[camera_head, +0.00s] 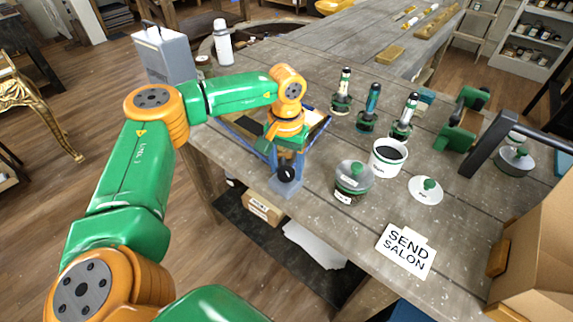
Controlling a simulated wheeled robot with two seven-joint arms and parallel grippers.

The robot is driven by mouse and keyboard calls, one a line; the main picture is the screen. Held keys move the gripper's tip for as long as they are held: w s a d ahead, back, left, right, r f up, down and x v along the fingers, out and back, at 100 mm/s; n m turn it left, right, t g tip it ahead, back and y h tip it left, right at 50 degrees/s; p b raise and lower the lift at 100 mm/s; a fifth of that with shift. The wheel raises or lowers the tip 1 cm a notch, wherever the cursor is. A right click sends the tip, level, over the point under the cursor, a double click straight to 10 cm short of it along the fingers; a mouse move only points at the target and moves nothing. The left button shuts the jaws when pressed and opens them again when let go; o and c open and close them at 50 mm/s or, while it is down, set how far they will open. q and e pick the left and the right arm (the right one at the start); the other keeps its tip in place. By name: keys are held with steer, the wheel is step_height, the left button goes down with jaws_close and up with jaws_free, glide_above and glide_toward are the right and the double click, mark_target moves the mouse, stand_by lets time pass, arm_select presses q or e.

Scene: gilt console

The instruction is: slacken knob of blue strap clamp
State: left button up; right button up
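A black round knob (286,174) sits low on the front of an upright blue and grey piece, which looks like the blue strap clamp (291,160), near the table's front left edge. My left gripper (280,147) comes down from above, its orange wrist right over the clamp. Its fingers are at or just above the clamp, and I cannot tell whether they touch it or the knob. Whether the fingers are open or shut does not show. My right gripper is not in view.
To the right stand a green-lidded jar (352,181), a white tub (388,158), a white lid (426,190) and several green-based tools. A "SEND SALON" card (406,250) lies near the front edge. A cardboard box (540,265) stands lower right.

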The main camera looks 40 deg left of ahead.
arm_select(q)
jaws_close()
steer(key=n, duration=0.5)
steer(key=shift+n, duration=0.4)
steer(key=n+b, duration=0.1)
steer(key=n, duration=0.5)
steer(key=shift+r, duration=0.1)
steer(key=n, duration=0.5)
steer(key=shift+n, duration=0.4)
steer(key=n, duration=0.5)
steer(key=shift+n, duration=0.4)
